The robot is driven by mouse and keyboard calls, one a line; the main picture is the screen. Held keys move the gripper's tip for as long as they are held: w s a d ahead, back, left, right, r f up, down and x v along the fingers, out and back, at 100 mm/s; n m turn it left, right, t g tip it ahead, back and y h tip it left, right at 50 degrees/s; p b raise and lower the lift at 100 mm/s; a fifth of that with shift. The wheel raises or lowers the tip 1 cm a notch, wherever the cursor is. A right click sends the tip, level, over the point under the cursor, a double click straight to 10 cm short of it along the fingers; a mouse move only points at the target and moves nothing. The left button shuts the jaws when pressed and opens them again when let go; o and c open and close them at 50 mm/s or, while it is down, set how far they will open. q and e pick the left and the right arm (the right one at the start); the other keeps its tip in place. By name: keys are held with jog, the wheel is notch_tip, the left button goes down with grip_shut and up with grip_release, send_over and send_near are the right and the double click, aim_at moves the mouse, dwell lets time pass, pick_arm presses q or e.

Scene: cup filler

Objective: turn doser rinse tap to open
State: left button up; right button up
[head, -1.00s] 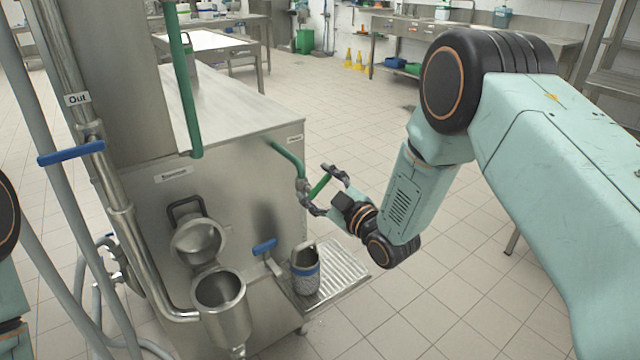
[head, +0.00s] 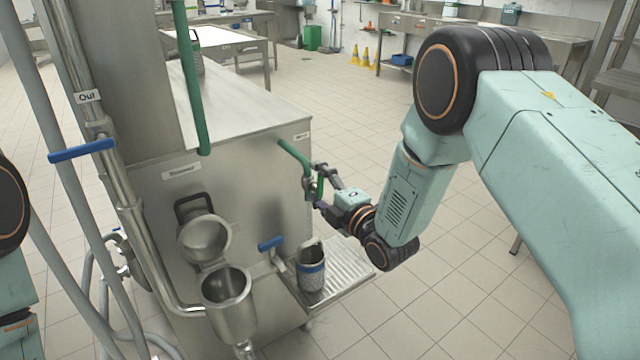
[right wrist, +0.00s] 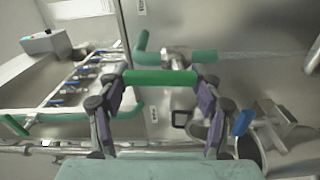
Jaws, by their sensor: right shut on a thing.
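The doser rinse tap is a metal valve (right wrist: 177,57) on the steel doser's side, with a green pipe (head: 293,155) leading to it. Its green lever (head: 320,187) also shows in the right wrist view (right wrist: 160,78), lying across between my fingers. My right gripper (head: 314,182) is shut on this green lever; in the right wrist view a finger (right wrist: 160,84) stands at each end of it. The fingers partly hide the valve in the head view. Only part of my left arm shows at the left edge; its gripper is out of view.
Below the tap, a drip tray (head: 345,270) holds a grey cup (head: 311,272) beside a blue-handled tap (head: 271,243). A steel funnel (head: 228,300) and a blue-handled pipe valve (head: 82,150) are to the left. Open tiled floor lies to the right.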

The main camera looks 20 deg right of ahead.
jog(key=shift+a+r+n, duration=0.1)
jog(key=shift+a+n, duration=0.1)
jog(key=shift+n, duration=0.4)
jog(key=o, duration=1.2)
jog(key=shift+s+d, duration=0.15)
jog(key=shift+s, duration=0.1)
jog(key=v, duration=1.1)
jog(key=shift+s, duration=0.25)
jog(key=shift+w, duration=0.1)
jog(key=x, duration=1.1)
jog(key=shift+w, duration=0.4)
